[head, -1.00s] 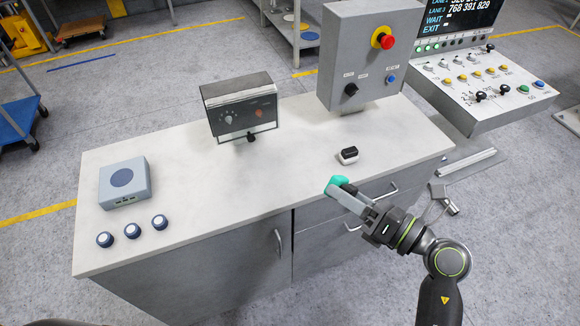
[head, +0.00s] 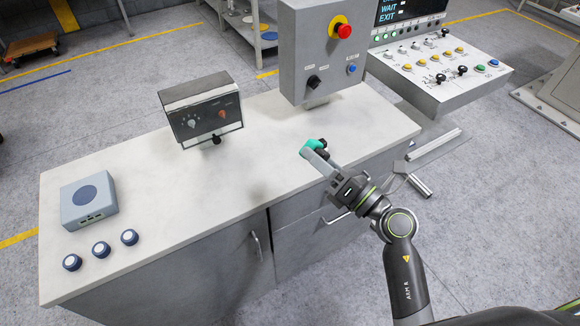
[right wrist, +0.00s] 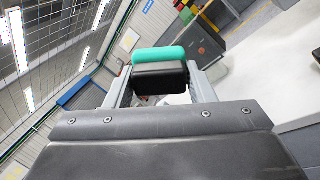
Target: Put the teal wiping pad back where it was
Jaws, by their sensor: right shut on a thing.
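The teal wiping pad (head: 312,147) with its black grip block is held in my right gripper (head: 318,157), above the right part of the pale worktop (head: 240,165). In the right wrist view the teal strip (right wrist: 159,55) and the black block (right wrist: 160,78) sit between the two fingers of the right gripper (right wrist: 162,85). I cannot tell from the head view how far the pad is above the worktop. The small black-topped white block seen earlier on the worktop is not clearly visible now. My left gripper is not in view.
A grey box with a blue disc (head: 88,198) and several dark blue knobs stand at the worktop's left. A control unit (head: 202,108) stands at the back. A tall grey panel with a red button (head: 322,60) stands behind the pad. The middle worktop is clear.

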